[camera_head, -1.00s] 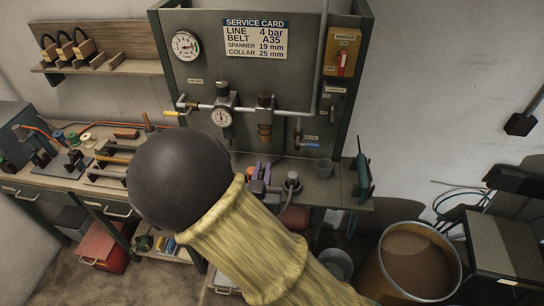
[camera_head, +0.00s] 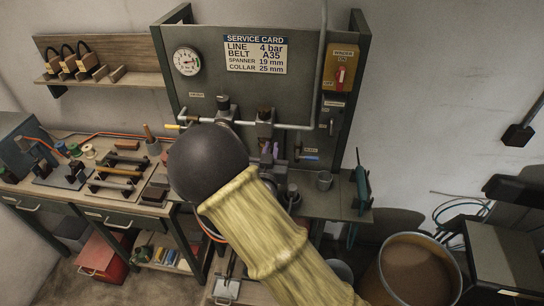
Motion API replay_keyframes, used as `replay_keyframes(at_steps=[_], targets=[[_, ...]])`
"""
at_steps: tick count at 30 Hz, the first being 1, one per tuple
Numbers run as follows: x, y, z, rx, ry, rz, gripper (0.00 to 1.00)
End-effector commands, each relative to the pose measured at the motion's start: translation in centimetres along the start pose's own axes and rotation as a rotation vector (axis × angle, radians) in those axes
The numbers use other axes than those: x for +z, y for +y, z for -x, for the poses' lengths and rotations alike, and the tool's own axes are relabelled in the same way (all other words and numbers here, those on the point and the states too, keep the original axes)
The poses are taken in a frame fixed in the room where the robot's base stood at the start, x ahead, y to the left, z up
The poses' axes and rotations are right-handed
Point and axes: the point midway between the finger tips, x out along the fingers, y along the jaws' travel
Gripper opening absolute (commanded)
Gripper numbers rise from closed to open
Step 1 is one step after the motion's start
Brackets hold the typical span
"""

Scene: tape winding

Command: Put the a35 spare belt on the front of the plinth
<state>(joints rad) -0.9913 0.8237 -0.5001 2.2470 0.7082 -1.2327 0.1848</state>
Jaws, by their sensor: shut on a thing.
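My arm, a pale yellow ribbed sleeve ending in a large dark ball, crosses the middle of the view and hides much of the bench behind it. My gripper does not show; it is not visible past the dark ball. I cannot make out the A35 spare belt for certain; a thin reddish curve (camera_head: 209,231) shows just below the ball, too little of it to identify. The plinth cannot be told apart; small purple parts (camera_head: 271,152) show on the bench just right of the ball.
The service card (camera_head: 255,54) on the grey panel reads belt A35. A red-handled winder switch (camera_head: 341,74) is at the panel's right.

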Motion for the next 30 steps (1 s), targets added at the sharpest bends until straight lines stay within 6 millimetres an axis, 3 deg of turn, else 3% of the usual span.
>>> replay_keyframes(at_steps=[3, 10, 24, 30], targets=[[-0.4, 0.1, -2.6, 0.001, 0.001, 0.001, 0.0], [2.8, 0.0, -2.2, -0.001, -0.002, 0.002, 0.0], [3.6, -0.1, -2.2, -0.001, 0.0, 0.0, 0.0], [5.4, 0.0, -2.2, 0.0, -0.003, 0.003, 0.0]])
